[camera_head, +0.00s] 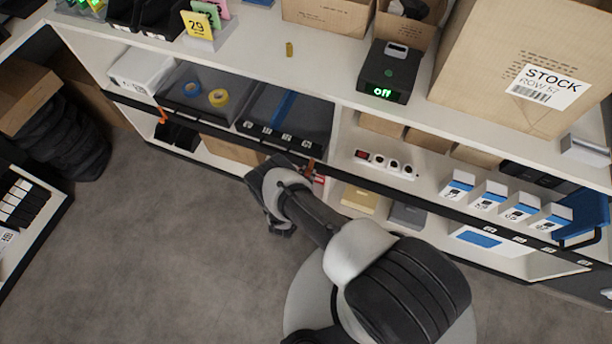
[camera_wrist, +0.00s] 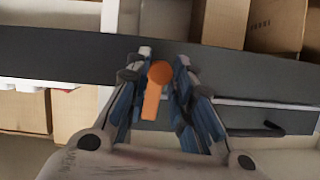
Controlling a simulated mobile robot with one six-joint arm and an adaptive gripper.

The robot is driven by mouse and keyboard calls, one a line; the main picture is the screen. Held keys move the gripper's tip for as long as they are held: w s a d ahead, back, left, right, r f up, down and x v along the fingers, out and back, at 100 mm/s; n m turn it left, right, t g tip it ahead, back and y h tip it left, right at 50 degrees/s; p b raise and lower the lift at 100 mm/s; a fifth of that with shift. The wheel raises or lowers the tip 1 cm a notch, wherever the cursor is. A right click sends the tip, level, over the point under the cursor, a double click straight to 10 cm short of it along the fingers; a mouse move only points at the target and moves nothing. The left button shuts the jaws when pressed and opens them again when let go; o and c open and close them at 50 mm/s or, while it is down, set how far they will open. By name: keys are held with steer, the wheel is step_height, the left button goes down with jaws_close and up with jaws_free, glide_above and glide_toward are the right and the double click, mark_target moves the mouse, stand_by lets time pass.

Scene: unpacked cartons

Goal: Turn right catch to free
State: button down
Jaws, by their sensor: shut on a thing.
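The right catch is an orange lever with a round head (camera_wrist: 159,74); in the wrist view its arm points down and slightly left. It is mounted at the dark grey front strip (camera_wrist: 60,52). My gripper (camera_wrist: 160,85) has its blue-padded fingers on either side of the catch, shut on it. In the head view my gripper (camera_head: 300,175) reaches the shelf front and partly hides the right catch (camera_head: 311,165). Another orange catch (camera_head: 163,115) sits at the left of the same shelf front.
A dark tray with tape rolls (camera_head: 190,103) and a dark bin (camera_head: 285,112) stand on the shelf behind the strip. A power strip (camera_head: 385,163) and white-blue boxes (camera_head: 488,195) are to the right. Cartons stand above and below.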

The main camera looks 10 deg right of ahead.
steer(key=m, duration=0.1)
steer(key=m+t+y, duration=0.1)
steer(key=shift+s+d+f+m, duration=0.1)
steer(key=shift+s+d+m, duration=0.05)
steer(key=shift+m, duration=0.15)
steer(key=shift+m+t+y, duration=0.5)
steer(key=shift+m, duration=0.3)
steer(key=c, duration=1.4)
jaws_free()
steer(key=shift+o, duration=0.2)
steer(key=v, duration=1.2)
steer(key=shift+c, duration=0.2)
